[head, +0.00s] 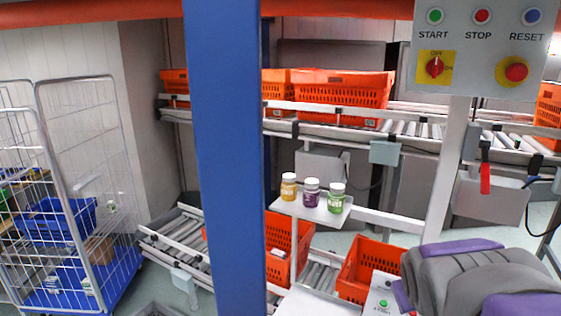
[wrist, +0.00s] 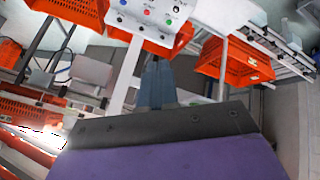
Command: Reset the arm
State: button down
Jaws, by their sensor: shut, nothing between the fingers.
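My gripper (wrist: 158,68) shows in the wrist view as blue-grey fingers closed together, with nothing between them. The dark edge and purple shell below them are mine. The fingers point toward the control panel (wrist: 150,15) and the white post under it, apart from both as far as I can tell. In the head view my grey and purple arm is at the lower right, and its fingertips cannot be made out. The control panel (head: 483,45) there has START, STOP and RESET buttons, a yellow-and-red rotary switch and a red emergency button.
Three capped bottles, yellow (head: 289,187), purple (head: 311,192) and green (head: 337,198), stand on a small white shelf. Orange totes (head: 343,88) sit on the upper conveyor, others on the lower one (head: 370,270). A blue column (head: 226,150) blocks part of the view. A wire cage trolley (head: 90,170) stands left.

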jog(key=s+a+f+g+y+b, duration=0.1)
jog(key=s+a+f, duration=0.3)
jog(key=s, duration=0.4)
jog(key=s+a+f+g+y+b, duration=0.1)
jog(key=s+a+f+g+b, duration=0.1)
jog(key=s+a+f+g, duration=0.2)
jog(key=s+a+f+m+g+y+b, duration=0.1)
jog(key=s+a+f+g, duration=0.2)
jog(key=s+f, duration=0.5)
jog(key=s+a, duration=0.1)
jog(key=s, duration=0.4)
jog(key=shift+f, duration=0.1)
